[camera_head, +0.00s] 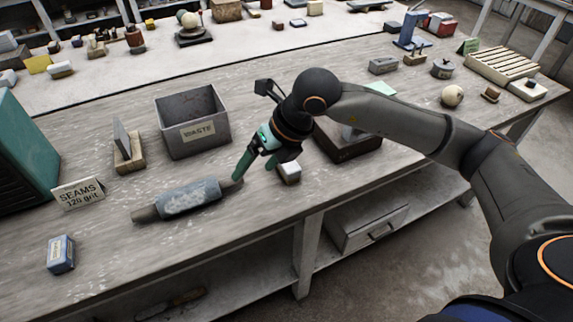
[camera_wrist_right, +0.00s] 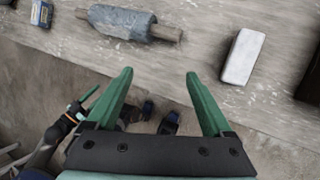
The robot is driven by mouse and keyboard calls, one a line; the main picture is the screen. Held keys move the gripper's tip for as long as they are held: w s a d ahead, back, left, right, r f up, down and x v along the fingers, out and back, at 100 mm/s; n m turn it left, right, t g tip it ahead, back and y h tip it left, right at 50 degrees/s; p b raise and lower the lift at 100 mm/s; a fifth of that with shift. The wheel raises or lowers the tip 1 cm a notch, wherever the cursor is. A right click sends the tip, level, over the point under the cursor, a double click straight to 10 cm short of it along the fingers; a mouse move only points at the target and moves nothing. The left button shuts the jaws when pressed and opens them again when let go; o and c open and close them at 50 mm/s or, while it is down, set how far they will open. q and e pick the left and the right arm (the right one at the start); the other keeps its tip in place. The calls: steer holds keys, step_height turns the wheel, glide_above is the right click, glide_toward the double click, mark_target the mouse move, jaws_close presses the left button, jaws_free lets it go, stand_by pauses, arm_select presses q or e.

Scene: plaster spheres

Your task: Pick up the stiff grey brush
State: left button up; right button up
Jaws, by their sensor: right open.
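No thing here clearly shows bristles, so I cannot tell for sure which is the stiff grey brush. A small pale grey block (camera_head: 289,172) lies on the near bench, just right of my right gripper (camera_head: 254,172). It also shows in the right wrist view (camera_wrist_right: 242,56), right of the open fingers (camera_wrist_right: 158,73) and apart from them. My right gripper is open and empty, pointing down over the bench. What looks like my left gripper (camera_wrist_right: 90,98) shows small at the left of the wrist view; its jaws are unclear.
A blue-grey roller with end handles (camera_head: 190,199) lies left of my right gripper. Behind it stands a grey WASTE box (camera_head: 193,148). A SEAMS sign (camera_head: 78,194) and a blue box (camera_head: 61,254) are further left. A dark brown tray (camera_head: 345,150) is partly behind my right arm.

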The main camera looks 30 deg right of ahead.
mark_target(289, 165)
steer(key=w+d+h, duration=0.1)
steer(key=d, duration=0.2)
steer(key=d+m+h, duration=0.1)
steer(key=d+h, duration=0.1)
steer(key=d, duration=0.1)
steer(key=w+d+h, duration=0.1)
steer(key=d, duration=0.2)
steer(key=shift+w+d+r+m+t, duration=0.15)
steer(key=shift+w+r+m+t, duration=0.15)
steer(key=shift+w+m, duration=0.1)
steer(key=x, duration=0.6)
steer(key=shift+f+p, duration=0.15)
steer(key=shift+p, duration=0.15)
steer(key=shift+d+p+x, duration=0.15)
steer(key=shift+p+x, duration=0.05)
steer(key=shift+x, duration=1.15)
steer(key=shift+d+p+x, duration=0.15)
steer(key=shift+p+x, duration=0.05)
steer(key=shift+x, duration=1.15)
steer(key=shift+s, duration=0.1)
steer(key=shift+c, duration=0.2)
jaws_close()
